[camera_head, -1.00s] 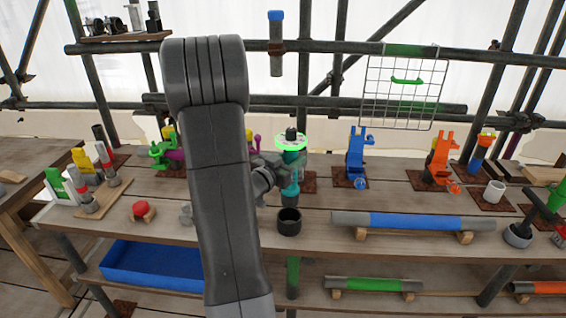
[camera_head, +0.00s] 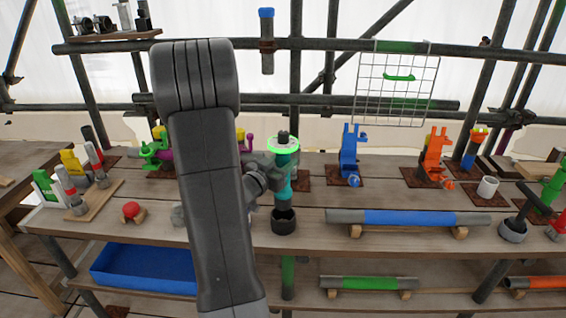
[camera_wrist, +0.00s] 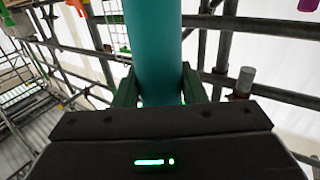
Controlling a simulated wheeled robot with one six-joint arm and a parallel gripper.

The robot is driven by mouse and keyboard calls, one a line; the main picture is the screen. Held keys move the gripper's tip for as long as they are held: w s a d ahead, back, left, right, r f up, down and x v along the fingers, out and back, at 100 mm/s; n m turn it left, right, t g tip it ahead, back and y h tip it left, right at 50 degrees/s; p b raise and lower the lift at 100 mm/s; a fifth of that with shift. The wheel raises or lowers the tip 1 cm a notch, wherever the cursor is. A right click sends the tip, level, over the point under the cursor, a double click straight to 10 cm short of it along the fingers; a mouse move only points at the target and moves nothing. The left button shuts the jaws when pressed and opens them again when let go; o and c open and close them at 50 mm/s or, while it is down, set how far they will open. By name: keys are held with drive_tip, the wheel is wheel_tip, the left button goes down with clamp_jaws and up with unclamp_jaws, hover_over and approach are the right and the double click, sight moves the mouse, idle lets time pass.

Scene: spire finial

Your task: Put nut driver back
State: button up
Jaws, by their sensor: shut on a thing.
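The nut driver, a teal upright tool (camera_head: 283,183), stands in my gripper (camera_head: 281,163) above the middle of the bench. A bright green ring and a dark knob show at its top. In the wrist view its thick teal shaft (camera_wrist: 155,50) runs between the two fingers of my gripper (camera_wrist: 160,88), which are shut on it. A dark round cup (camera_head: 284,222) stands on the bench directly below. The tool's lower end is at the cup's mouth; I cannot tell how far inside it is.
A blue-banded pipe (camera_head: 408,218) lies on wooden rests to the right of the cup. A red knob (camera_head: 131,210) sits to the left. A blue clamp (camera_head: 350,158) and an orange clamp (camera_head: 434,160) stand behind.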

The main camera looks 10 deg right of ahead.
sight(278, 196)
drive_tip(key=shift+f+b, duration=4)
drive_tip(key=shift+f, duration=0.65)
drive_tip(key=o, duration=1.8)
drive_tip(key=shift+f, duration=0.25)
drive_tip(key=shift+f+b, duration=0.45)
drive_tip(key=shift+b, duration=0.15)
drive_tip(key=v, duration=0.9)
